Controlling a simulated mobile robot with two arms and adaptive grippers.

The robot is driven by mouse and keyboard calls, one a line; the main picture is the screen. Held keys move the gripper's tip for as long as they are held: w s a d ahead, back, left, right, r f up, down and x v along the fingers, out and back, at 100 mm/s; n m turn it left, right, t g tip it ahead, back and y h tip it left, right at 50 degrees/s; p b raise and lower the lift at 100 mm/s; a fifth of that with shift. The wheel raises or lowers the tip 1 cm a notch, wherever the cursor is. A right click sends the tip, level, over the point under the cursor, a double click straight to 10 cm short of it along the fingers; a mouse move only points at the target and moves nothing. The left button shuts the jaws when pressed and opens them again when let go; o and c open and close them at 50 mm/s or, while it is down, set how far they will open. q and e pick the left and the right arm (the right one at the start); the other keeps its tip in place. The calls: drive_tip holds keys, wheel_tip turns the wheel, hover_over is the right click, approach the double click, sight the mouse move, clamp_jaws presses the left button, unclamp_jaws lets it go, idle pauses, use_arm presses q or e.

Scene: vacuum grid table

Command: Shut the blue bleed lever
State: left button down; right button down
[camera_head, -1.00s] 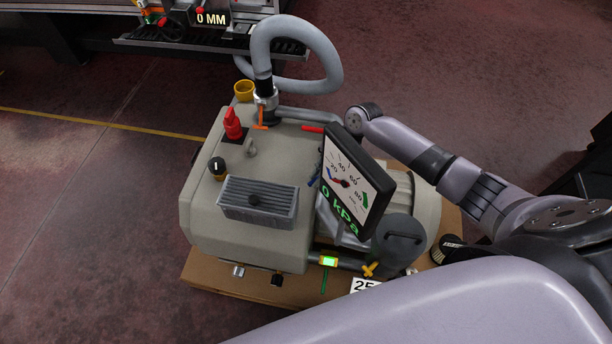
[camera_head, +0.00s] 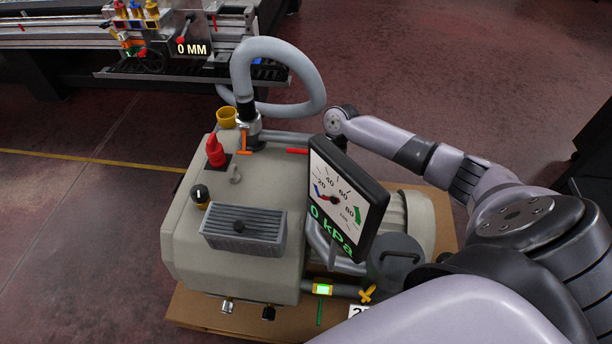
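I cannot make out the blue bleed lever in the head view. The tilted black gauge display (camera_head: 374,232), reading 0 kPa, covers part of the beige pump unit (camera_head: 190,235). My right arm comes in from the right, bends at a joint beside the display's top edge, and passes out of sight behind the display. Its gripper is hidden. My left gripper is not in view.
A grey hose (camera_head: 309,75) loops above the pump. A red knob (camera_head: 215,152), a black-and-yellow knob (camera_head: 200,194), an orange handle (camera_head: 243,140), a red handle (camera_head: 297,151) and a yellow valve handle (camera_head: 367,294) stick out. Open floor lies left.

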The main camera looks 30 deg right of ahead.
idle(0.3)
drive_tip(key=c, duration=1.7)
unclamp_jaws()
drive_tip(key=shift+o, duration=0.2)
drive_tip(key=v, duration=1.2)
